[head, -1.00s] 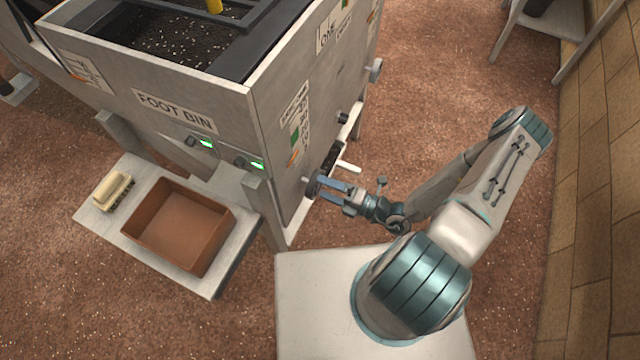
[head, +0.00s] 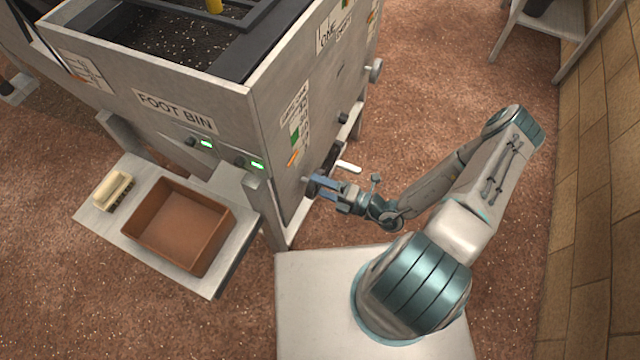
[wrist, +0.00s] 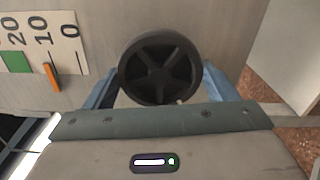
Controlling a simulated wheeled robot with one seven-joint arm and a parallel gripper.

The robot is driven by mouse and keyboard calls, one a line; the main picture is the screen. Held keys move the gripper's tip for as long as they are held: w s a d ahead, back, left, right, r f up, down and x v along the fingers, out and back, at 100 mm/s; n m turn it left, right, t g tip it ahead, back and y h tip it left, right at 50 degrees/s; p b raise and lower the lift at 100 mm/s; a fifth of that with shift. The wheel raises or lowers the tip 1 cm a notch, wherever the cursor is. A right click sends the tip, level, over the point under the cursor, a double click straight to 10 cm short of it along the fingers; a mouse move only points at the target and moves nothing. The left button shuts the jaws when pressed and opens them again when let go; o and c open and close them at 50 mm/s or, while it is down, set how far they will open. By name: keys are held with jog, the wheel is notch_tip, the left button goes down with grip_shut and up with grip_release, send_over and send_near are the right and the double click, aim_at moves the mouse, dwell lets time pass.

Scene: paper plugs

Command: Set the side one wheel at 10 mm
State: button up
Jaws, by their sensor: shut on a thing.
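The side one wheel is a dark spoked handwheel (wrist: 160,70) in the wrist view, on the grey side panel. The two blue fingers of my gripper (wrist: 160,92) stand on either side of it, shut on its rim. In the head view my gripper (head: 314,186) reaches the panel, and its fingers largely hide the wheel. A white scale (wrist: 68,45) in the wrist view carries 20, 10 and 0. Its orange pointer (wrist: 51,77) lies below the 10 and left of the 0; the exact reading is hard to tell. A green patch (wrist: 14,62) sits beside the 20.
A brown tray (head: 180,225) and a brush (head: 113,190) are on a low shelf at left.

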aim_at(319, 186)
jog(key=m, duration=0.6)
jog(key=shift+b, duration=0.3)
jog(key=o, duration=1)
jog(key=shift+v, duration=2.05)
jog(key=shift+a, duration=0.1)
